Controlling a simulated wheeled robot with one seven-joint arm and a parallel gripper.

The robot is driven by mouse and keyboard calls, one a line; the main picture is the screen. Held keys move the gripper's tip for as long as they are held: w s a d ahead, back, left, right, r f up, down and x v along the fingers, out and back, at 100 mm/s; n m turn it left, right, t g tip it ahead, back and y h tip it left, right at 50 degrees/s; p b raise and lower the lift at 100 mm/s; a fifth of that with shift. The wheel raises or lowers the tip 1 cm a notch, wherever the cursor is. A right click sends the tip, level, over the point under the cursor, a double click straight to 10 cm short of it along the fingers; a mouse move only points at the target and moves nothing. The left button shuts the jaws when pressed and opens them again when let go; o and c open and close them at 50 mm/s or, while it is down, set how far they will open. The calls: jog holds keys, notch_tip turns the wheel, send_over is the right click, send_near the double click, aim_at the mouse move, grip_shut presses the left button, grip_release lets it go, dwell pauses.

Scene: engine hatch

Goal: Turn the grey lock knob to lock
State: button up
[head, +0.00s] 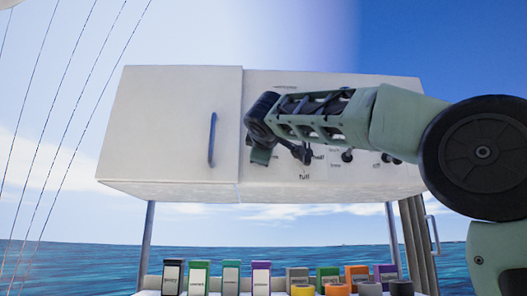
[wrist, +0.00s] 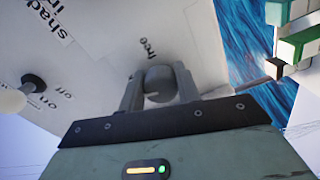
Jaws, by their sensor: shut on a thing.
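The grey lock knob (wrist: 160,84) is in the middle of the wrist view, on the white panel. My gripper (wrist: 159,76) is shut on it, with one grey finger on each side. The word "free" stands on the panel just beyond the knob. Which way the knob points I cannot tell, and no "lock" label is readable. In the head view my arm and wrist cover the knob and the fingers, in front of the right part of the white cabinet (head: 265,82).
A dark knob (wrist: 34,82) with "on" and "off" labels sits left in the wrist view. In the head view, small dark knobs (head: 347,156) lie right of my wrist. A blue handle (head: 212,140) is on the left door. Several boxes (head: 261,278) stand below.

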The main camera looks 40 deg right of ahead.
jog(key=shift+n+p, duration=0.35)
jog(key=shift+n, duration=1.25)
jog(key=o, duration=1)
jog(key=shift+a, duration=0.1)
jog(key=b+v, duration=0.3)
jog(key=v, duration=1.4)
jog(key=shift+s+a+b, duration=0.1)
jog(key=shift+s+b, duration=0.05)
jog(key=shift+b, duration=0.25)
